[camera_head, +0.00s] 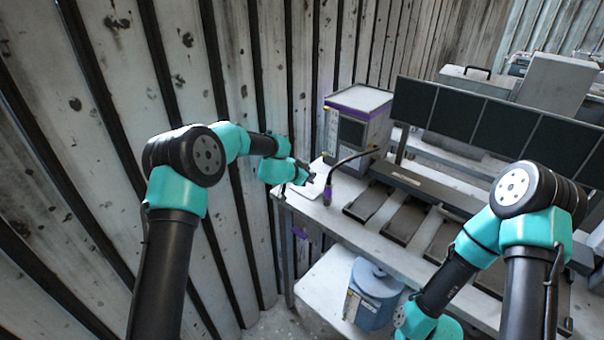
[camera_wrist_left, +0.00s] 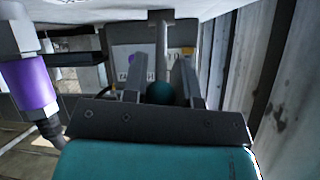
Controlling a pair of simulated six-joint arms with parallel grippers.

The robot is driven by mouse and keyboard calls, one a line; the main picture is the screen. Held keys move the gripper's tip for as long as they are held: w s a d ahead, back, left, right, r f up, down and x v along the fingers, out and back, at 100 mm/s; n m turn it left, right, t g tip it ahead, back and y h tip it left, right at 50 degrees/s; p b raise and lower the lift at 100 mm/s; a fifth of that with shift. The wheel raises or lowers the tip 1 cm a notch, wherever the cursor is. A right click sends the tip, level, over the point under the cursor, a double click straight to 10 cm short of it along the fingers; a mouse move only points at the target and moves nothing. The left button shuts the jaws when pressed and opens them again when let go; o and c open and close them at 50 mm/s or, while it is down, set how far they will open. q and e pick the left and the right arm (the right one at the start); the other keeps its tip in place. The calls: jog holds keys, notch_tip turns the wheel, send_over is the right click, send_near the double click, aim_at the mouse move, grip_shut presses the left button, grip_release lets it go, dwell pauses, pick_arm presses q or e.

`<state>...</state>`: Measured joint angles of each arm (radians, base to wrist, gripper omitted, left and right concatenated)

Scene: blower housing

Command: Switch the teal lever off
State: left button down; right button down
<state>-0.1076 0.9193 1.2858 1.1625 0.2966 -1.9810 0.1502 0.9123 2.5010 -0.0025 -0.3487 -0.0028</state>
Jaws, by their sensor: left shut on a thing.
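The teal lever shows in the left wrist view as a dark teal ball knob (camera_wrist_left: 160,93) on a thin grey rod that runs toward a labelled grey panel (camera_wrist_left: 128,60). My left gripper (camera_wrist_left: 160,74) has its two fingers on either side of the knob and is shut on it. In the head view my left gripper (camera_head: 308,176) is at the left end of the workbench; the lever cannot be made out there. My right arm (camera_head: 470,250) reaches down at the lower right, and its gripper is outside the picture.
A purple-topped box (camera_head: 358,118) stands on the workbench near my left gripper, with a bent black tube ending in a purple nozzle (camera_head: 327,193) close by. A blue-grey canister (camera_head: 372,298) sits below. Dark monitors (camera_head: 470,120) line the back, and a metal wall (camera_head: 235,90) is at the left.

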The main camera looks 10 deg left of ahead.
dwell(0.3)
pick_arm(q)
jog(key=c, duration=0.9)
grip_release()
jog(key=shift+a, duration=0.1)
jog(key=v, duration=1.7)
jog(key=shift+r, duration=0.15)
jog(key=shift+s, duration=0.1)
